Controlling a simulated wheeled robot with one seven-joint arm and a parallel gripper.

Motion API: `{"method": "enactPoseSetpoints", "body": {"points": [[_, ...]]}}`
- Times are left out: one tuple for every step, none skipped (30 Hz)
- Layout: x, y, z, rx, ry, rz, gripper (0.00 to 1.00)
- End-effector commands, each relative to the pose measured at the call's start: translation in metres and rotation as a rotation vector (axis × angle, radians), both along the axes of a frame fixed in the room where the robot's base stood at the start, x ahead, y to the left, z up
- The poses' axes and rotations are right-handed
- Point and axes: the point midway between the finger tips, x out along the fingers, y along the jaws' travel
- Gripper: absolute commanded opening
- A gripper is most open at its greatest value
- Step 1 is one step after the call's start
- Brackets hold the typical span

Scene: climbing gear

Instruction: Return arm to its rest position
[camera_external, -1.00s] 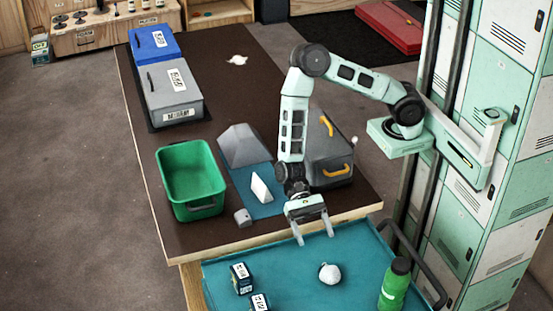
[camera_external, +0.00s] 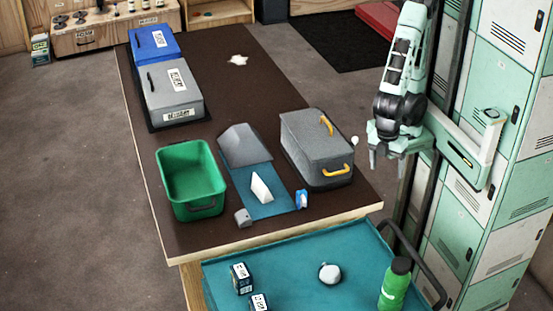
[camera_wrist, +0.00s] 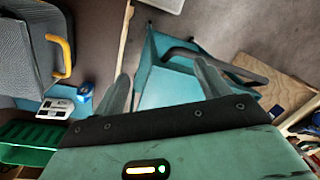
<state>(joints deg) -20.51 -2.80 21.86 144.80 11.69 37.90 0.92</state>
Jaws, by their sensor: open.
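My gripper (camera_external: 387,160) is open and empty, pointing down beside my column at the right, past the table's right edge. My arm is folded up above it. In the wrist view the two fingers of my gripper (camera_wrist: 160,92) stand apart with nothing between them. Below them show the teal cart (camera_wrist: 160,85) and its dark handle (camera_wrist: 215,62).
The brown table (camera_external: 250,90) holds a green bin (camera_external: 190,172), a grey box with yellow handles (camera_external: 318,148), a grey wedge (camera_external: 243,146), a white block (camera_external: 261,188) and blue and grey cases.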

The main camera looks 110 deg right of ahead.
Motion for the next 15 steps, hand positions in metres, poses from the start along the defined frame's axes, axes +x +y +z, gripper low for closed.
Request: {"method": "enactPoseSetpoints", "body": {"points": [[-0.0034,-0.0044,0.0029,-0.012,-0.033,0.045,0.75],[-0.0043,-0.0063,0.0042,-0.017,-0.047,0.065,0.75],[-0.0051,-0.0083,0.0051,-0.023,-0.061,0.086,0.75],[-0.0057,-0.0094,0.0055,-0.026,-0.068,0.097,0.75],[-0.0059,-0.0102,0.0059,-0.029,-0.073,0.104,0.75],[-0.0061,-0.0109,0.0060,-0.031,-0.076,0.109,0.75],[-0.0060,-0.0110,0.0060,-0.031,-0.076,0.111,0.75],[-0.0060,-0.0110,0.0060,-0.031,-0.076,0.110,0.75],[-0.0059,-0.0110,0.0060,-0.031,-0.076,0.109,0.75],[-0.0059,-0.0108,0.0059,-0.031,-0.075,0.109,0.75],[-0.0058,-0.0108,0.0059,-0.031,-0.075,0.108,0.75],[-0.0058,-0.0108,0.0060,-0.031,-0.075,0.108,0.75],[-0.0057,-0.0107,0.0060,-0.031,-0.075,0.107,0.75],[-0.0057,-0.0107,0.0060,-0.030,-0.074,0.107,0.75],[-0.0057,-0.0107,0.0060,-0.030,-0.074,0.107,0.75]]}}
